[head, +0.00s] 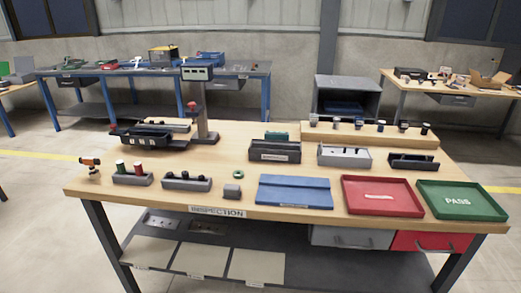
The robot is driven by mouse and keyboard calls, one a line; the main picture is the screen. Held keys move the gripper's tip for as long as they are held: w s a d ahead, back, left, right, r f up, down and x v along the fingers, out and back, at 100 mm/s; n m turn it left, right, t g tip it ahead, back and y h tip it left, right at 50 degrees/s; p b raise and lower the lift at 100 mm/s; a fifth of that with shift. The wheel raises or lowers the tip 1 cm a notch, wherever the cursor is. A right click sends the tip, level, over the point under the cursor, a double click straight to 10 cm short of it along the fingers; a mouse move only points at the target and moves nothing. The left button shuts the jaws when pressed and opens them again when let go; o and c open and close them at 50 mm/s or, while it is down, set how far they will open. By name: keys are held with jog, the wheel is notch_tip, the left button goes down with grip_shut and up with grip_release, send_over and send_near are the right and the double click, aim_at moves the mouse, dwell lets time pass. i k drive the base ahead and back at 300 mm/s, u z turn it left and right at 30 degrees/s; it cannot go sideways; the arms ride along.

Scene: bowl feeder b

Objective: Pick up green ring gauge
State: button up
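The green ring gauge (238,174) is a small green ring with a hole in its middle. It lies on the wooden inspection table (240,211), near the front and left of the middle, in the head view. It sits just behind a small grey block (232,191) and to the right of a grey holder with dark holes (187,182). Nothing touches it from above. My gripper is not in view.
A blue mat (295,191), a red tray (382,196) and a green PASS tray (461,200) lie to the right. A grey stand (206,118) rises behind the ring. A holder with green and red plugs (132,175) is at left.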

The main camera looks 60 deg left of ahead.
aim_at(238, 174)
jog(key=i, duration=0.65)
jog(key=u, duration=2.1)
